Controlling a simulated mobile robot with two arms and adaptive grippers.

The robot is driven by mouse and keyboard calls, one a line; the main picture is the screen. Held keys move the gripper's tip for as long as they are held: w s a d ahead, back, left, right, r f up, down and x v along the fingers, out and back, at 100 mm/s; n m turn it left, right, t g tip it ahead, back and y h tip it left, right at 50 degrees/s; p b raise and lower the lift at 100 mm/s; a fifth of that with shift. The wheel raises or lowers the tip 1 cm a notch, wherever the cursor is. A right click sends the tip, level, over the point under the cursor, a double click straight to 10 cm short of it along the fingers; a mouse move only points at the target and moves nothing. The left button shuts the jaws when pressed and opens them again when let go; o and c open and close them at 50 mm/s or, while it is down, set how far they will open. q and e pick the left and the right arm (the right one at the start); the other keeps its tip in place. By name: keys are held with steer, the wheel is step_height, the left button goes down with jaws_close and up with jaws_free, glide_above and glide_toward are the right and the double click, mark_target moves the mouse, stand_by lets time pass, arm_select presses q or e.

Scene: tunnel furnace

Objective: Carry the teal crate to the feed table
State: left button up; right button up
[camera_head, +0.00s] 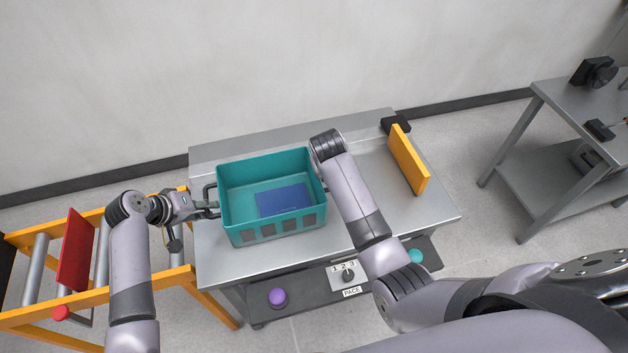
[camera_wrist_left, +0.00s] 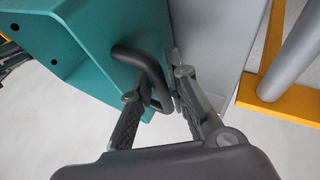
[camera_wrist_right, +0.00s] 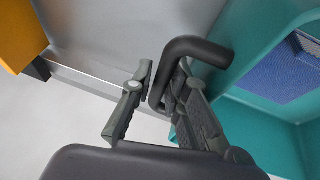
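The teal crate (camera_head: 270,228) is upright on, or just above, a grey metal table (camera_head: 225,265); I cannot tell if it touches. A blue flat block (camera_head: 283,200) lies inside it. My left gripper (camera_head: 210,208) is at the crate's left handle. In the left wrist view its fingers (camera_wrist_left: 156,85) close around the dark handle (camera_wrist_left: 133,55). My right gripper is hidden behind my arm in the head view. In the right wrist view its fingers (camera_wrist_right: 164,82) are closed around the other dark handle (camera_wrist_right: 205,52). Which table is the feed table is not marked.
An orange roller conveyor (camera_head: 190,292) with a red plate (camera_head: 76,250) adjoins at left. An upright orange plate (camera_head: 408,160) stands right of the crate. The table front has a PACE knob (camera_head: 348,274), a purple button (camera_head: 277,297) and a teal button (camera_head: 414,256). Another table (camera_head: 570,110) is far right.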

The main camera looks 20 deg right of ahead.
arm_select(q)
steer(key=shift+o, duration=1.3)
steer(key=shift+d, duration=0.1)
arm_select(e)
steer(key=shift+o, duration=1.3)
arm_select(q)
steer(key=shift+r, duration=0.15)
arm_select(e)
steer(key=shift+a+r, duration=0.1)
steer(key=shift+r, duration=0.1)
arm_select(q)
steer(key=v, duration=0.8)
arm_select(e)
steer(key=v, duration=1.1)
steer(key=shift+s+r, duration=0.2)
steer(key=shift+r, duration=0.05)
steer(key=shift+a, duration=0.1)
